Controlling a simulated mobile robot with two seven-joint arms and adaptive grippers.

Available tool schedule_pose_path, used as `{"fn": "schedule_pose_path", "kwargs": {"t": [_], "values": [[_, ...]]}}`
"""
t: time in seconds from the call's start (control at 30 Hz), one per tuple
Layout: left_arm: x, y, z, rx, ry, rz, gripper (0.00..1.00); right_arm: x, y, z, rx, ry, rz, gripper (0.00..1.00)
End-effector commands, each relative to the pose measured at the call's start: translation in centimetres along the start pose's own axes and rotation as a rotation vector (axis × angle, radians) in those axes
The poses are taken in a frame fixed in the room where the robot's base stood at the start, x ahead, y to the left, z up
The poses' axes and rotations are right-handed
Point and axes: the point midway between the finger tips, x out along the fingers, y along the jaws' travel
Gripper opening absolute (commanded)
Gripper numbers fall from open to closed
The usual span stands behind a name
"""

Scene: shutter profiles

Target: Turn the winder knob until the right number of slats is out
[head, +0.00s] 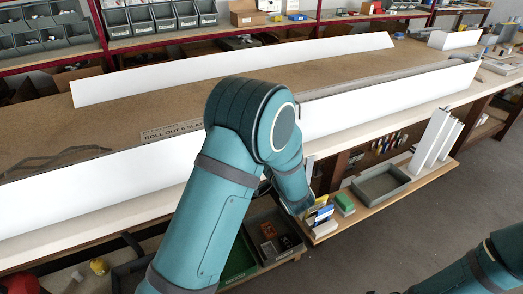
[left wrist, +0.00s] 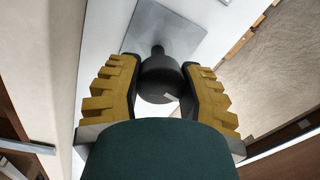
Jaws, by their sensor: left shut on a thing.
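The winder knob (left wrist: 158,82) is a dark, round-ended grip in the left wrist view, on a short neck in front of a grey square plate (left wrist: 165,32). My left gripper (left wrist: 160,72) has its yellow stepped fingers on both sides of the knob and is shut on it. In the head view my left arm hides the knob and gripper. A sign (head: 172,133) on the brown bench surface reads "ROLL OUT" and "SLA"; the arm covers its end and I cannot read the number surely. I see no rolled-out slats clearly. My right gripper is outside the view.
A long white front board (head: 390,103) and a white back board (head: 235,67) border the brown bench top (head: 120,125). A lower shelf holds a grey tray (head: 381,184) and upright white profiles (head: 432,138). Grey bins (head: 160,17) line the back.

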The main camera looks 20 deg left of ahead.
Motion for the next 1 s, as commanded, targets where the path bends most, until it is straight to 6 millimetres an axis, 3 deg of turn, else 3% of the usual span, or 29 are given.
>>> {"fn": "schedule_pose_path", "kwargs": {"t": [0.4,0.93,0.97,1.0], "values": [[0.03,-0.19,-0.21,-0.186,-0.007,-0.007,0.03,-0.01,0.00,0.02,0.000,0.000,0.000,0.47],[0.07,-0.29,-0.27,-0.211,-0.007,-0.010,0.03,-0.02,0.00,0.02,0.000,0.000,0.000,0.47],[0.07,-0.30,-0.27,-0.211,-0.007,-0.010,0.45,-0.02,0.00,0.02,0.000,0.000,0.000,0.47],[0.07,-0.29,-0.28,-0.211,-0.007,-0.010,0.59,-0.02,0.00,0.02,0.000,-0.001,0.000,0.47]]}}
